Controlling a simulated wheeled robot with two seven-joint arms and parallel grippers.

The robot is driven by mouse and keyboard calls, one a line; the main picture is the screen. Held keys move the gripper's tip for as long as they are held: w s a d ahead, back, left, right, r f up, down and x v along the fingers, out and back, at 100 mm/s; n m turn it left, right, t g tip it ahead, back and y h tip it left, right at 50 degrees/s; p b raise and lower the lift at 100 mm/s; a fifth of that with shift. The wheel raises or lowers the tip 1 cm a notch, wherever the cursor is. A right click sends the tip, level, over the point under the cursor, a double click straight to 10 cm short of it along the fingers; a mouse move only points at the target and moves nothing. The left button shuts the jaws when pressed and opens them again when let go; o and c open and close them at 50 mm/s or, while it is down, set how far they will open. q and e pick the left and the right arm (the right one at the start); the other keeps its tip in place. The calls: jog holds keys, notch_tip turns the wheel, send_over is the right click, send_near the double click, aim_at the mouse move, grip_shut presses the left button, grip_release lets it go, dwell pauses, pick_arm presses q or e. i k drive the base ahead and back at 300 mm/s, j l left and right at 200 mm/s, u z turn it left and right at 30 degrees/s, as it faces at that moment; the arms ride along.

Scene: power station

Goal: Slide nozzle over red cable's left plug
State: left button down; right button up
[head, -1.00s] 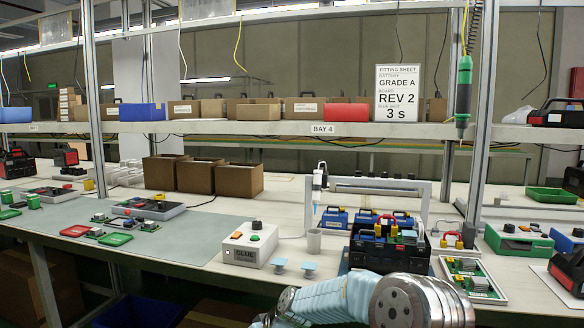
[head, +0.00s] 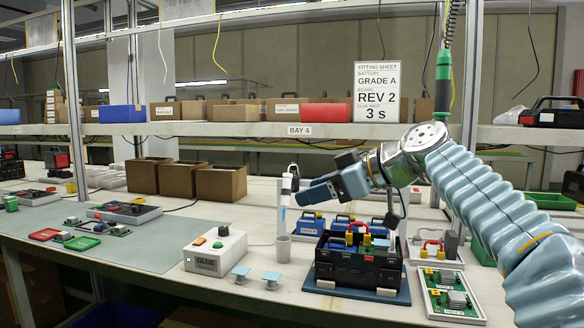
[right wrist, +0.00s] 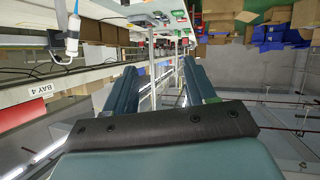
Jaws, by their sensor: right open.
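A white glue dispenser with a nozzle (head: 290,181) hangs at the left end of a white frame in the head view; it also shows in the right wrist view (right wrist: 71,38). A red cable (head: 358,227) arches between two yellow plugs, the left one (head: 349,239) included, in a black crate (head: 335,265). A second red cable (head: 432,244) with yellow plugs stands to the right. My right gripper (head: 306,194) is open, its blue fingers pointing left near the dispenser in the picture; contact cannot be told. Its spread fingers (right wrist: 160,73) have nothing between them.
A grey cup (head: 283,249) stands below the nozzle. A glue box (head: 215,250) with buttons is to the left. Blue cases (head: 307,223) stand behind the crate. A green board tray (head: 452,297) lies at the right. The grey mat (head: 140,248) has clear room.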

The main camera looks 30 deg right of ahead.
aim_at(289, 190)
jog(key=i+l, duration=0.85)
jog(key=l, duration=0.25)
